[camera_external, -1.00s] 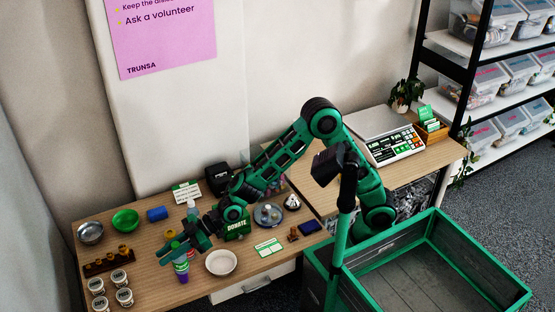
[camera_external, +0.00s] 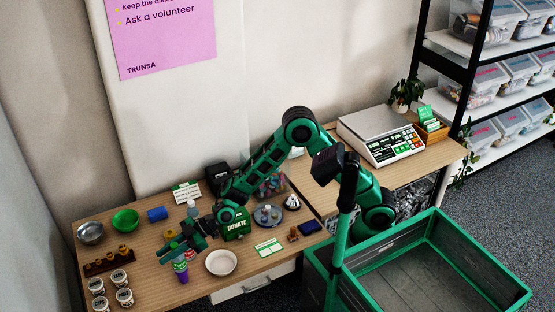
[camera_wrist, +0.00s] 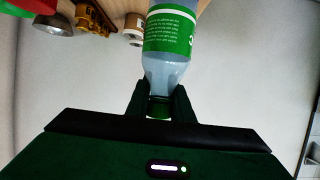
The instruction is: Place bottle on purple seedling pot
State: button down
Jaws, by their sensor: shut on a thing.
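A clear bottle with a green label (camera_wrist: 170,35) is gripped at its green-capped neck by my gripper (camera_wrist: 160,105); the far end of the bottle is out of the wrist view. In the external view my gripper (camera_external: 178,248) is over the front of the table, with the green-labelled bottle (camera_external: 180,264) below it. The purple seedling pot (camera_external: 183,278) shows directly under the bottle. Whether the bottle rests on the pot or hangs just above it, I cannot tell. The pot does not show in the wrist view.
A white dish (camera_external: 221,263) stands close right of the pot. Several lidded jars (camera_external: 123,297) and a wooden rack (camera_external: 106,263) are to the left. A metal bowl (camera_external: 90,233), green bowl (camera_external: 125,220) and blue cylinder (camera_external: 157,213) stand behind. A green donation box (camera_external: 237,230) is behind the dish.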

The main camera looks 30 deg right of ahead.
jog(key=c, duration=1.6)
grip_release()
jog(key=shift+o, duration=0.2)
jog(key=v, duration=1.2)
jog(key=shift+r, duration=0.1)
